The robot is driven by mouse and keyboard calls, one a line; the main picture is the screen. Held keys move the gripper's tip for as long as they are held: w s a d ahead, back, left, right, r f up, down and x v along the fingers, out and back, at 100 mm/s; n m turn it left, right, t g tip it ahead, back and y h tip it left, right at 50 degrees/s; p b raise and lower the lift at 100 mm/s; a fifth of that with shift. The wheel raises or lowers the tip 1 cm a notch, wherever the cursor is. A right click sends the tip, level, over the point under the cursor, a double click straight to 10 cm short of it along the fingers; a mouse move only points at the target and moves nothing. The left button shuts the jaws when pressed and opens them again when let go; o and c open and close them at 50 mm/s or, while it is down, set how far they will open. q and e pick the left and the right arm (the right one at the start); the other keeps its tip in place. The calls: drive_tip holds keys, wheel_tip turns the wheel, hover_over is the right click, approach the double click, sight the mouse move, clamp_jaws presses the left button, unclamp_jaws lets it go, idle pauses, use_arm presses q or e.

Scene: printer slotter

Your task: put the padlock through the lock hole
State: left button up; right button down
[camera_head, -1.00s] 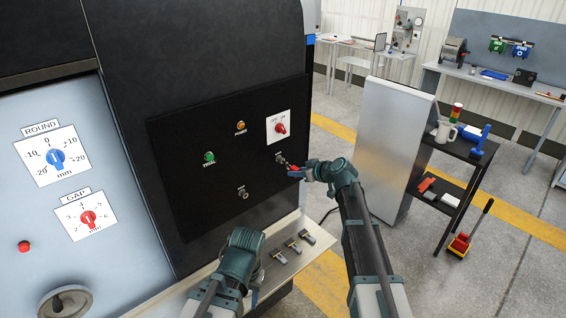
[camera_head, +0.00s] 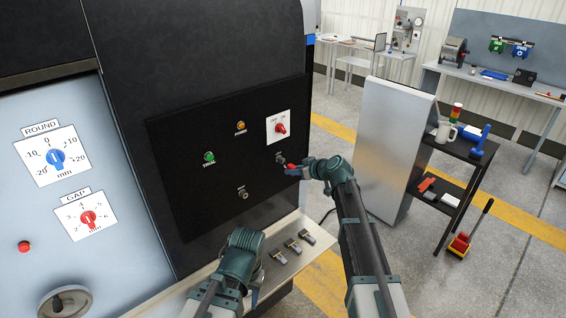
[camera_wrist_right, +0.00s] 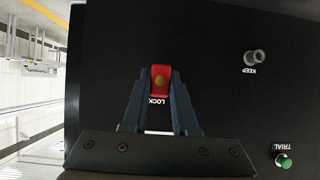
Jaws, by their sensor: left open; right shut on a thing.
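My right gripper (camera_head: 297,172) is shut on a red padlock (camera_head: 291,171) in front of the black control panel. In the right wrist view the padlock (camera_wrist_right: 161,80) sits between the fingertips, just above the "LOCK" label. The lock hole (camera_head: 280,158) shows in the head view just up and left of the padlock; in the wrist view the padlock hides it. The shackle is too small to make out, and I cannot tell whether it touches the hole. My left gripper (camera_head: 254,297) is open, low in front of the machine, its fingers partly hidden by its wrist.
The panel also bears a keep fitting (camera_head: 243,192), a green trial button (camera_head: 209,157), an orange power light (camera_head: 240,126) and a red rotary switch (camera_head: 281,128). Metal pieces (camera_head: 292,246) lie on the ledge below. A grey cabinet (camera_head: 391,150) stands right of my right arm.

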drive_tip(key=shift+w+a, duration=0.1)
idle(0.4)
drive_tip(key=c, duration=0.6)
unclamp_jaws()
drive_tip(key=shift+r, duration=0.1)
